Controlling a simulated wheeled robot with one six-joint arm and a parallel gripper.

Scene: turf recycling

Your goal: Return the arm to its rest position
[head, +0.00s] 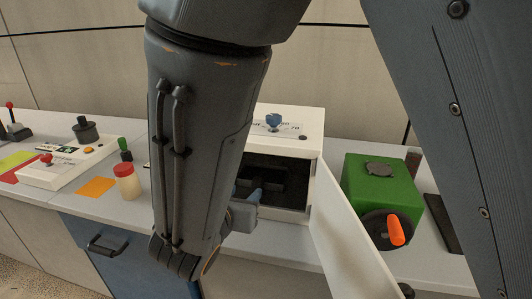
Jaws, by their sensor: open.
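My arm crosses the middle of the head view, with its big grey link hanging in front of the counter. My gripper (266,181) appears as a dark shape at the mouth of the white box (309,142), past the blue-grey wrist part. It is open, and I see nothing held in it. The large link hides much of the wrist and the left part of the box. The box's door (347,240) stands wide open towards me on the right. The box's inside is dark, and its contents are hard to make out.
A green box (385,182) with an orange-handled dark wheel (388,230) stands right of the door. On the left are a red-lidded jar (127,182), an orange sheet (96,187) and a control panel (60,165). A blue drawer front (120,255) is below the counter.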

